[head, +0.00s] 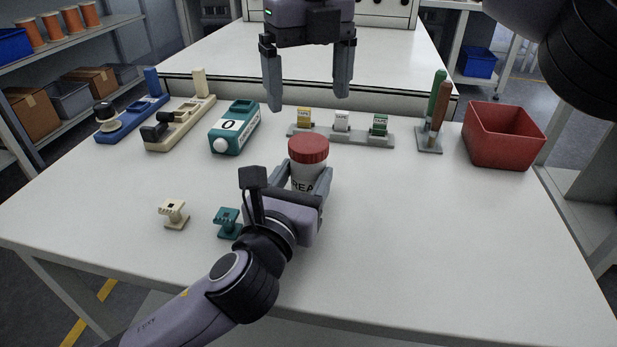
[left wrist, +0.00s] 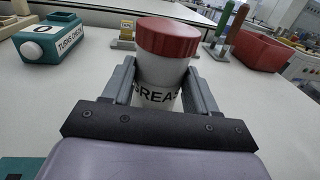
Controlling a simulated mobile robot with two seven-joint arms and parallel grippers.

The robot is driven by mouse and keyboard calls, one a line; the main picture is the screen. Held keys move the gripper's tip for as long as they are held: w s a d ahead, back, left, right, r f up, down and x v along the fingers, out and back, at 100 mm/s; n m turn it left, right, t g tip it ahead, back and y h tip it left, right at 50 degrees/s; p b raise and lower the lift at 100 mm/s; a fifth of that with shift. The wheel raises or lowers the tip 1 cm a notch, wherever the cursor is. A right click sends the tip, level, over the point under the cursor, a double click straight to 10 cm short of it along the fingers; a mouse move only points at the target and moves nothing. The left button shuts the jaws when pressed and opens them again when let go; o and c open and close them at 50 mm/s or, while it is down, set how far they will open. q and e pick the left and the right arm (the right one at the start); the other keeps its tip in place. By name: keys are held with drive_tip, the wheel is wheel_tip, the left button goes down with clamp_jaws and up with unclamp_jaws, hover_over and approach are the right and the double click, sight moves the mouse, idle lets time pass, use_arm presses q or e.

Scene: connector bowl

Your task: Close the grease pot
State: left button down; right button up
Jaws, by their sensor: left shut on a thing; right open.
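The grease pot (head: 305,176) is a white jar with dark lettering, upright on the table, with a red lid (head: 308,149) on top. My left gripper (head: 309,188) is shut around the pot's white body below the lid; the left wrist view shows a finger on each side of the pot (left wrist: 160,80). The red lid (left wrist: 167,38) sits level on it; whether it is screwed tight I cannot tell. My right gripper (head: 308,95) is open and empty, pointing down above and behind the pot.
A teal box marked 0 (head: 234,128) stands behind left. A tape rack (head: 341,136) is behind the pot, a tool holder (head: 429,138) and red bin (head: 503,136) behind right. A cream connector (head: 173,213) and teal connector (head: 228,222) are at front left. The right front table is clear.

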drive_tip(key=shift+r, duration=2.15)
use_arm(q)
drive_tip(key=shift+c, duration=1.1)
unclamp_jaws()
drive_tip(key=shift+s, duration=0.15)
drive_tip(key=p+v, duration=0.1)
drive_tip(key=v, duration=0.6)
use_arm(e)
drive_tip(key=shift+r, duration=0.5)
